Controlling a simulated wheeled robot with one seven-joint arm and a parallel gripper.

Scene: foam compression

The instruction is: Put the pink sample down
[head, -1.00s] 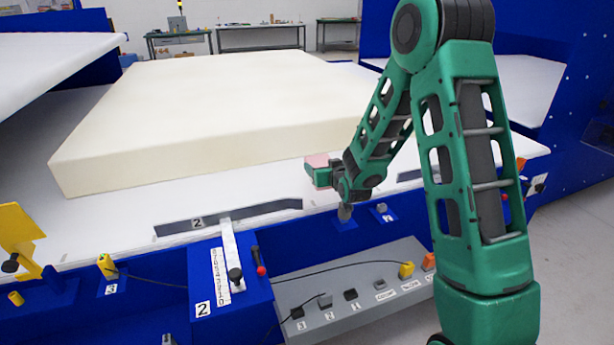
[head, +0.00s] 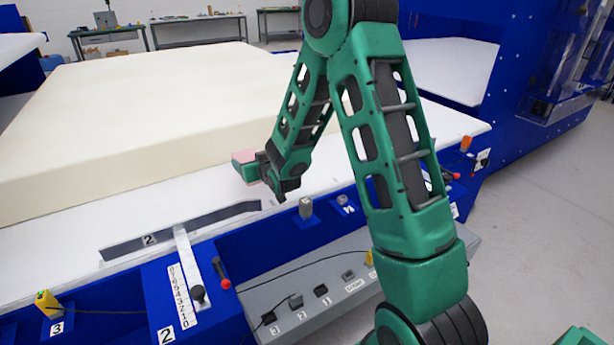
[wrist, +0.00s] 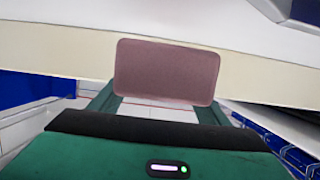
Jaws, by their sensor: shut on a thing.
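The pink sample (wrist: 167,72) is a flat rounded block, held between the fingertips of my gripper (wrist: 165,100). In the head view the pink sample (head: 243,155) shows just above my green gripper (head: 247,170). The gripper is shut on it, in front of the large cream foam block (head: 130,110) and over the white table surface (head: 70,240). The fingers partly hide the sample in the head view. I cannot tell how high above the white surface it is.
A blue front rail carries a numbered scale (head: 182,270), a red-tipped lever (head: 221,275) and a yellow part (head: 48,303). A grey panel (head: 310,300) with several switches lies below. A dark strip (head: 170,228) marked 2 lies on the white surface. Open floor (head: 545,230) is at the right.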

